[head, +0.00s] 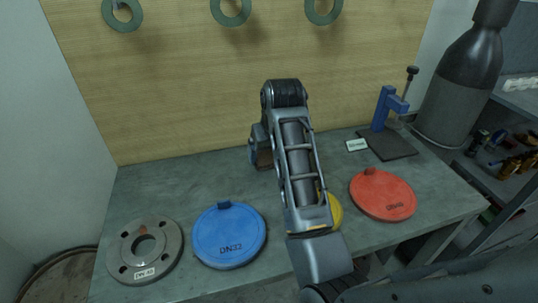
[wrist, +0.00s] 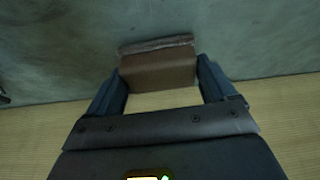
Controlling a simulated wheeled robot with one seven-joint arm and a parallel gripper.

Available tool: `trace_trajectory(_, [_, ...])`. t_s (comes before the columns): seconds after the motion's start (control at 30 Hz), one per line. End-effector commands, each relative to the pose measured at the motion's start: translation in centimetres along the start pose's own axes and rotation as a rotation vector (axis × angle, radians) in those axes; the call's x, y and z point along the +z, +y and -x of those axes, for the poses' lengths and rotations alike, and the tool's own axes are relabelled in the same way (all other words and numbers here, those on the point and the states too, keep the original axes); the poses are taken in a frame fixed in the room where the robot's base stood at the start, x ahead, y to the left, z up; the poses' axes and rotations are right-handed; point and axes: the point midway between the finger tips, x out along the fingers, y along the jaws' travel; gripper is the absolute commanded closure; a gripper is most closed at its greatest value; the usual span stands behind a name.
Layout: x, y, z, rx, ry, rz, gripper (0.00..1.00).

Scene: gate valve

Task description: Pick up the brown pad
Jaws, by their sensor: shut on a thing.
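The brown pad (wrist: 158,72) is a small block with a greyish strip along its far edge. In the wrist view it sits between the two blue fingers of my gripper (wrist: 161,80), which is shut on it. In the head view the pad (head: 264,159) shows as a small brown patch beside my arm, over the back middle of the grey-green bench (head: 190,180). My gripper (head: 257,146) is mostly hidden by my arm there. I cannot tell whether the pad touches the bench.
A grey flange (head: 160,262), a blue DN32 disc (head: 229,236), a partly hidden yellow disc (head: 336,211) and a red disc (head: 382,196) lie along the front. A blue clamp stand (head: 381,108) stands at back right. Rings hang on the wooden wall (head: 180,90).

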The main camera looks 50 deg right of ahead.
Motion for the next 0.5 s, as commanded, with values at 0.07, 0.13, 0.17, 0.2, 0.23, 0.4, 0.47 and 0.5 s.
trace_trajectory(0.07, [-0.4, 0.0, 0.8, -0.001, 0.005, -0.002, 0.46])
trace_trajectory(0.13, [-0.9, 0.0, 1.8, -0.001, 0.006, -0.002, 0.46])
trace_trajectory(0.17, [-1.1, 0.0, 2.2, -0.002, 0.006, -0.002, 0.46])
trace_trajectory(0.2, [-1.4, 0.0, 3.0, -0.002, 0.008, -0.003, 0.46])
trace_trajectory(0.23, [-1.4, 0.8, 3.4, 0.001, 0.005, -0.006, 0.46])
trace_trajectory(0.4, [-2.0, 4.8, 5.6, 0.001, 0.006, -0.007, 0.46])
trace_trajectory(0.47, [-2.1, 6.1, 6.4, 0.002, 0.006, -0.007, 0.46])
trace_trajectory(0.5, [-2.3, 7.0, 6.9, 0.001, 0.005, -0.007, 0.46])
